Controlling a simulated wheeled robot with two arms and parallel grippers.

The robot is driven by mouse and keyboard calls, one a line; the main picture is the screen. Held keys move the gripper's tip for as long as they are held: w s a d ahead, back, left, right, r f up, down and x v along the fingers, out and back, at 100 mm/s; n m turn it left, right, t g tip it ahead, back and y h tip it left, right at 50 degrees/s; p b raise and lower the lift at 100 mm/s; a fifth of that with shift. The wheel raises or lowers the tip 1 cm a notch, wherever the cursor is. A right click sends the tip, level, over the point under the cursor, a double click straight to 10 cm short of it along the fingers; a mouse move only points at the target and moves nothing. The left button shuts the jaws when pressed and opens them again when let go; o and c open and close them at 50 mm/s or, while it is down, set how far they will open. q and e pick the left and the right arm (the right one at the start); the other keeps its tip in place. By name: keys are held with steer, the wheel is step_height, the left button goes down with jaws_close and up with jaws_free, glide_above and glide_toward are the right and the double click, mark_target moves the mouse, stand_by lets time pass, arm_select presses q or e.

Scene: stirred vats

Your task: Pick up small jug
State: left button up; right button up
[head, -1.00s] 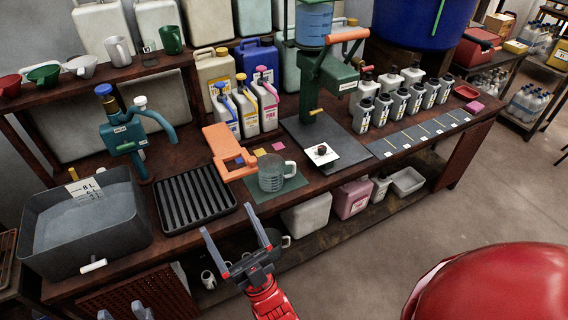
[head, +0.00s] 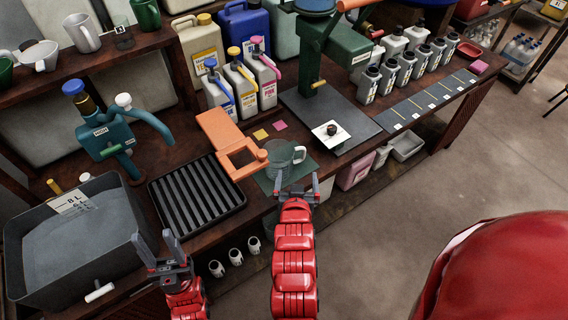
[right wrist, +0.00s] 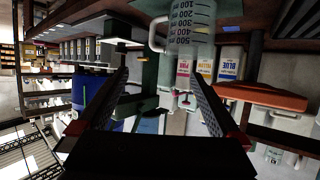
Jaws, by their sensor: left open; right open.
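A small clear measuring jug (head: 279,163) with a handle on its right stands on a green mat (head: 264,184) near the bench's front edge. It shows in the right wrist view (right wrist: 196,22) at the top, upside down, with its printed scale and handle visible. My right gripper (head: 298,186) is open in front of the jug; its fingertips are close to the jug's lower front, and I cannot tell whether they touch. In the right wrist view nothing is held between its fingers (right wrist: 160,78). My left gripper (head: 176,254) is open and empty in front of the bench.
An orange stand (head: 226,141) is just left of the jug. A black ribbed tray (head: 197,196) and a grey basin (head: 75,240) lie further left. A green press (head: 322,65) stands behind right. White mugs (head: 235,257) are below the bench.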

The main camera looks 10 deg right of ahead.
glide_toward(297, 150)
steer(key=x, duration=0.4)
steer(key=shift+w+d+p, duration=0.2)
steer(key=shift+w+p, duration=0.15)
steer(key=shift+p, duration=0.3)
steer(key=x, duration=0.3)
steer(key=shift+w+f+p, duration=0.1)
steer(key=shift+p, duration=0.3)
steer(key=shift+w+f, duration=0.25)
steer(key=shift+w, duration=0.1)
jaws_close()
